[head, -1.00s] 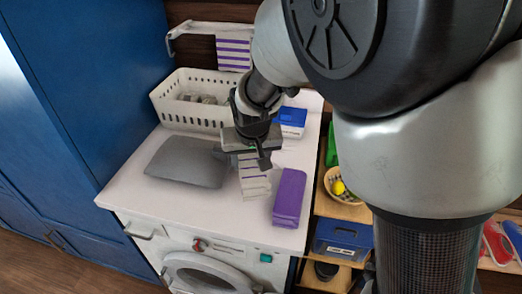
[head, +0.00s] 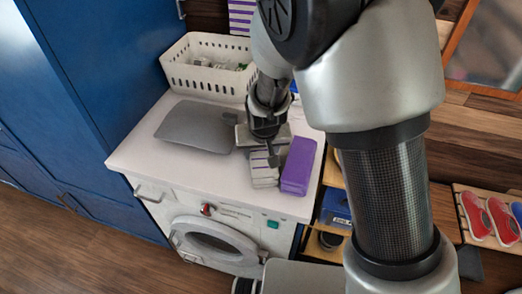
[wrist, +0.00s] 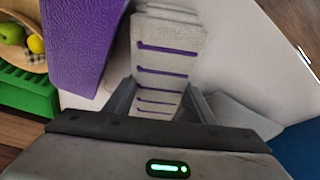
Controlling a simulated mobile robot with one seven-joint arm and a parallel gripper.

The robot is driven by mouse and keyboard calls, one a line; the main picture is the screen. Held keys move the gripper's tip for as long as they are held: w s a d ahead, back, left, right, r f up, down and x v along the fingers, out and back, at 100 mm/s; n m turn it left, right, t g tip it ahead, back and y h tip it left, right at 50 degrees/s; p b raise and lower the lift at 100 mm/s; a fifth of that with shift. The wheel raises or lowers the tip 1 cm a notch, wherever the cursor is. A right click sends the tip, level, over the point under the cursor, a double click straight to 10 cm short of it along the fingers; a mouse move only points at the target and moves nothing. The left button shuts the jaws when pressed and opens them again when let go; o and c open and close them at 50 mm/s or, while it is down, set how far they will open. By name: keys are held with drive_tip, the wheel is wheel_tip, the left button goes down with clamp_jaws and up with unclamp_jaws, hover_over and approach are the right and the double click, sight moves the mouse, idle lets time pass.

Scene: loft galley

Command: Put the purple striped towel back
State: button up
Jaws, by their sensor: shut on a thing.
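A folded white towel with purple stripes (head: 264,174) is at the front right of the white worktop, just left of a purple box. In the wrist view the towel (wrist: 168,47) shows several folded layers and runs between the fingers. My gripper (head: 263,146) is above its back end and shut on it; the wrist view also shows the gripper (wrist: 160,100) around it. I cannot tell whether the towel touches the worktop. Another purple-striped cloth (head: 241,14) hangs at the back, cut off by the top edge.
The purple box (head: 298,167) stands close beside the towel. A grey flat cushion-like item (head: 195,126) lies to the left, with a white perforated basket (head: 205,78) behind it. The white worktop (head: 138,150) is clear at its front left. A washer is below.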

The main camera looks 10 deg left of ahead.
drive_tip(key=shift+f, duration=0.25)
drive_tip(key=o, duration=0.9)
drive_tip(key=shift+r, duration=0.1)
drive_tip(key=shift+o, duration=0.2)
